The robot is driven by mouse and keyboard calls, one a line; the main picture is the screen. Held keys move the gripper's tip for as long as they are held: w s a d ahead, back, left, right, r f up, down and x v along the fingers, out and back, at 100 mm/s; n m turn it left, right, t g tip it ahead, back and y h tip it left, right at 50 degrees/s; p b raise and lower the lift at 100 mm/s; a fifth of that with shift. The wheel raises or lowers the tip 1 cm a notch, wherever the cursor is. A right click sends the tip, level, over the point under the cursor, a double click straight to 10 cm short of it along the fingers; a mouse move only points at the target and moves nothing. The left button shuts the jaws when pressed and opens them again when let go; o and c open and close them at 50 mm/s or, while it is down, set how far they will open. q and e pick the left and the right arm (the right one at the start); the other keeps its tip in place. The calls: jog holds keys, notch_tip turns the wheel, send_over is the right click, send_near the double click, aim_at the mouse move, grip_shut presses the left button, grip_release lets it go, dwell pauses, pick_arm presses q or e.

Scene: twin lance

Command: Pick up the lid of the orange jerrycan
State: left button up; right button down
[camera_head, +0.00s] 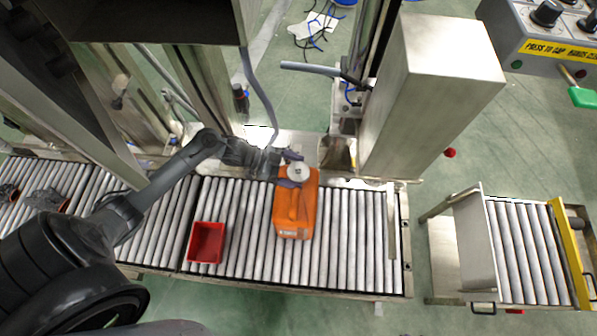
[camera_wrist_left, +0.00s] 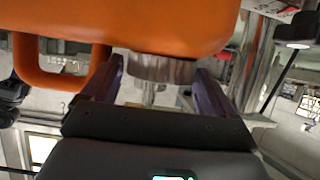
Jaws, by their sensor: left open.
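The orange jerrycan (camera_head: 296,207) stands on the roller conveyor, its handle toward the front. Its round pale lid (camera_head: 298,172) is at the far end of its top. My left gripper (camera_head: 291,170) reaches in from the left at the lid, with a finger on either side of it. In the left wrist view the jerrycan (camera_wrist_left: 150,25) fills the top and the grey lid (camera_wrist_left: 160,68) lies between the two open fingers (camera_wrist_left: 158,85). Small gaps seem to show beside the lid; contact cannot be told. My right gripper is not in view.
A red bin (camera_head: 206,243) stands on the conveyor (camera_head: 250,255) left of the jerrycan. A metal column (camera_head: 425,95) rises behind and to the right. Rollers right of the jerrycan are clear. A separate roller cart (camera_head: 522,250) stands further right.

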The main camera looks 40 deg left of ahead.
pick_arm(q)
jog(key=shift+c, duration=0.4)
jog(key=c, duration=0.7)
jog(key=shift+r, duration=0.15)
